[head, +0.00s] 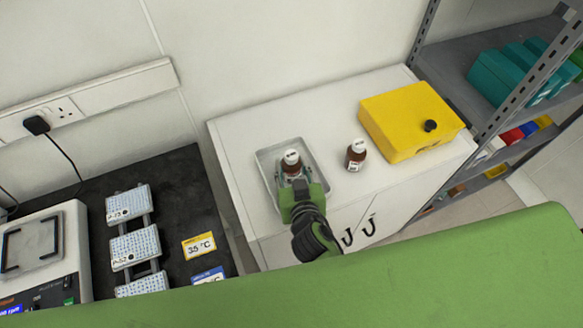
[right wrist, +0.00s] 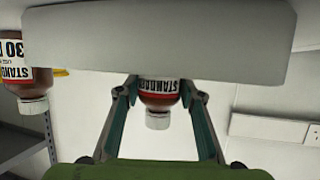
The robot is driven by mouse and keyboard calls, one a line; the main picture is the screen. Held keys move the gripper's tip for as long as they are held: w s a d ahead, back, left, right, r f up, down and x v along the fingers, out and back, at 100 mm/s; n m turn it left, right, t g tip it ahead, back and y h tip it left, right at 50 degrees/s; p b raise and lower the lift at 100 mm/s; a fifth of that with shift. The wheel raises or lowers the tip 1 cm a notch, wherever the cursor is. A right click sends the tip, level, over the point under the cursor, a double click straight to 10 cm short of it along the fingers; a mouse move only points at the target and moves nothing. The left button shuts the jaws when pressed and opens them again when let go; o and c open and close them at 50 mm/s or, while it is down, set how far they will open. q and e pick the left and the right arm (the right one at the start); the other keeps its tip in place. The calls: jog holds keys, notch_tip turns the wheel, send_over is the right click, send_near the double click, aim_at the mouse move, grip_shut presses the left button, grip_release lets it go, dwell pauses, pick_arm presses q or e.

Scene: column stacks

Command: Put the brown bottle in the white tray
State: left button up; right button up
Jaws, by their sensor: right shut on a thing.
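A brown bottle with a white cap (head: 291,158) stands within the outline of the white tray (head: 265,165) on the white cabinet. My right gripper (head: 293,184) is shut on this bottle. In the right wrist view, which is upside down, the bottle (right wrist: 158,100) sits between the two fingers (right wrist: 160,92). The tray's wall (right wrist: 160,42) hides its lower part there. I cannot tell whether its base touches the tray floor. A second brown bottle (head: 355,157) stands on the cabinet right of the tray, and it also shows in the right wrist view (right wrist: 28,78). My left gripper is out of view.
A yellow box (head: 400,115) with a black knob stands on the cabinet at the right. A grey shelf unit (head: 465,65) with teal boxes is beyond it. A dark bench (head: 175,205) with several sample racks is at the left. The cabinet top behind the tray is clear.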

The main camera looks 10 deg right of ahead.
jog(key=shift+f, duration=0.1)
jog(key=o, duration=1.2)
jog(key=shift+o, duration=0.2)
jog(key=shift+r, duration=0.2)
jog(key=b+v, duration=0.3)
jog(key=v, duration=0.7)
jog(key=shift+s+a, duration=0.15)
jog(key=shift+s, duration=0.25)
jog(key=shift+s+r, duration=0.4)
jog(key=shift+s, duration=0.15)
